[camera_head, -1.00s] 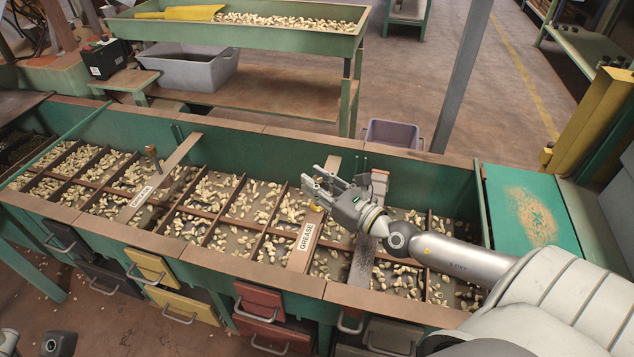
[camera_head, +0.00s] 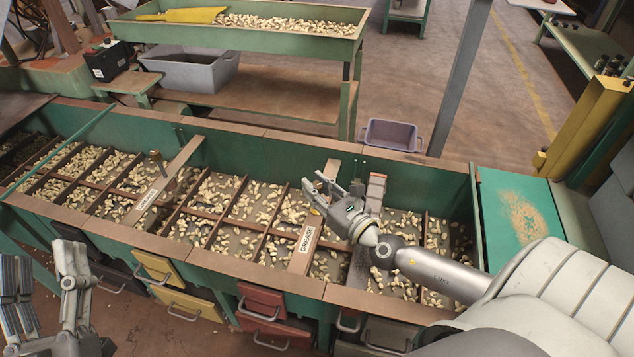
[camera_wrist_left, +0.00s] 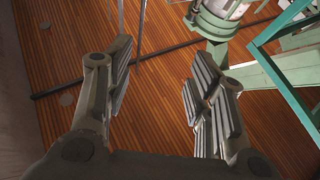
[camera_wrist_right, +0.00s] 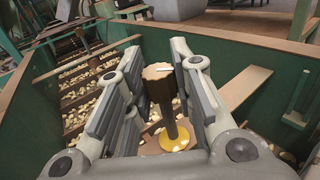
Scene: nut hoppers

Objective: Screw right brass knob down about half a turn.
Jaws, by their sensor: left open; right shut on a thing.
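The right brass knob (camera_wrist_right: 159,88) stands upright between the finger pads of my right gripper (camera_wrist_right: 158,85), which is shut on it. Its dark stem runs down to a yellow disc (camera_wrist_right: 174,138). In the head view my right gripper (camera_head: 325,190) is over the right crossbar marked GREASE (camera_head: 306,240), and its fingers hide most of the knob. My left gripper (camera_head: 45,275) is open and empty at the lower left, outside the hopper, with its fingers apart over the floor in the left wrist view (camera_wrist_left: 160,85).
A left knob (camera_head: 155,156) stands on the other labelled crossbar (camera_head: 150,196). The green hopper (camera_head: 255,150) has nuts in divided compartments and walls around them. Drawers with handles (camera_head: 262,302) line its front. A nut-filled tray table (camera_head: 300,48) stands behind.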

